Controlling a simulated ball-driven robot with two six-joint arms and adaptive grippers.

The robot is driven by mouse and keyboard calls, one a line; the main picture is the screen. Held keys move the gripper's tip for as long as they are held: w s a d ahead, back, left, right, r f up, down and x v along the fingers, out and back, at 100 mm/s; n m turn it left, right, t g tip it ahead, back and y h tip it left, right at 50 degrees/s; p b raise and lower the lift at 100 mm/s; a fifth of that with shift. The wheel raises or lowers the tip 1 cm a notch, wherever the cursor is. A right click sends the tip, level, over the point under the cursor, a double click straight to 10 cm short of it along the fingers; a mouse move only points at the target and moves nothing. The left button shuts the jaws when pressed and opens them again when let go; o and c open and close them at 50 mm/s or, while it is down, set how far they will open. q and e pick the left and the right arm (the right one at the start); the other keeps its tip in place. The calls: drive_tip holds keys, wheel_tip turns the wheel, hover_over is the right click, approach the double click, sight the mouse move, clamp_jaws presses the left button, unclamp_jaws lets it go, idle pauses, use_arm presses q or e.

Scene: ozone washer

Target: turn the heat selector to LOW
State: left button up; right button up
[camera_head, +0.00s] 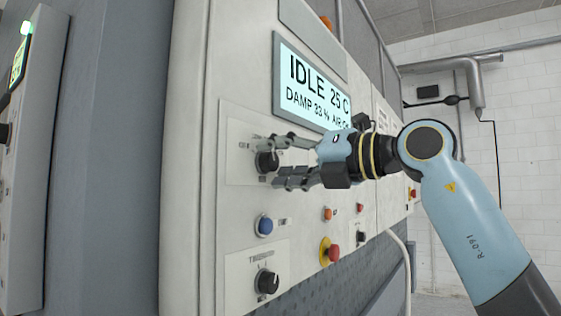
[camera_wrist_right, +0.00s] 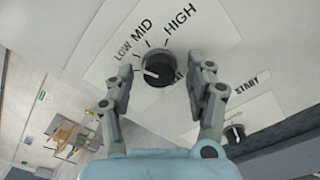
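The heat selector (camera_head: 266,162) is a round black knob on the pale control panel. In the right wrist view the knob (camera_wrist_right: 158,68) has LOW, MID and HIGH printed around its top side. Its white mark points left, a little below the LOW label. My right gripper (camera_head: 272,160) is open, with one finger above and one below the knob in the head view. In the right wrist view the fingertips (camera_wrist_right: 163,72) stand on either side of it with gaps. The left finger hides part of the panel, and part of the HEAT label is hidden. My left gripper is not in view.
A display (camera_head: 312,85) reads IDLE 25 C above the knob. Below are a blue button (camera_head: 264,225), another black knob (camera_head: 267,281) and a red emergency button (camera_head: 333,252) on yellow.

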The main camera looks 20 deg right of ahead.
drive_tip(key=v, duration=1.2)
idle(0.3)
idle(0.4)
